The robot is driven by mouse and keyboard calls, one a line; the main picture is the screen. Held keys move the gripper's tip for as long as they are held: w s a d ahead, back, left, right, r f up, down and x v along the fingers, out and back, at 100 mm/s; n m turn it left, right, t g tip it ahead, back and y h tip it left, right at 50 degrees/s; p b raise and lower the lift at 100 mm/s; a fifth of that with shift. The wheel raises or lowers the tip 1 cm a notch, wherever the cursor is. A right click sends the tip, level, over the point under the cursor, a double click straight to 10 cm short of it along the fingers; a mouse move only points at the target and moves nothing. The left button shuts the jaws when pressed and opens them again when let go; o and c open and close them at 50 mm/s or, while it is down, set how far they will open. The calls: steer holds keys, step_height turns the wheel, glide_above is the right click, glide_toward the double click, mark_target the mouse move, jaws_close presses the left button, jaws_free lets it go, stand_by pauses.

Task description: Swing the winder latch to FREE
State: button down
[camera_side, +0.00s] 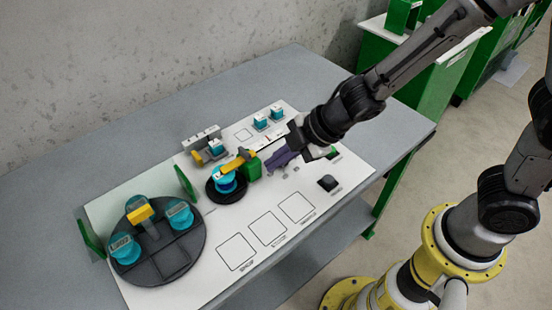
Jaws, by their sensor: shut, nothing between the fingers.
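The winder appears to be the black round base (214,197) carrying a blue spool (225,182), near the middle of the white board. A yellow lever (237,160) reaches over the spool toward a green block (252,169). I cannot tell for sure which part is the latch, and no FREE mark is readable. My gripper (293,146) is shut and empty, right of the green block, over the board. A purple piece (280,157) lies just below and left of it; I cannot tell whether they touch.
A dark turntable (168,265) holds blue spools (180,214) and a yellow block (139,214) at left. Green upright plates (186,183) stand beside it. A grey rack (201,138) and two blue pieces (261,122) stand behind. Outlined squares (268,228) in front are empty.

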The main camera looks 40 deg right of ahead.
mark_target(234, 174)
stand_by(0.3)
steer(key=shift+s+d+r, duration=0.1)
steer(key=shift+d, duration=0.4)
steer(key=x, duration=0.9)
steer(key=shift+a+f, duration=0.15)
steer(key=shift+f, duration=0.15)
steer(key=shift+w+f, duration=0.15)
steer(key=shift+w, duration=2.1)
steer(key=shift+a, duration=0.1)
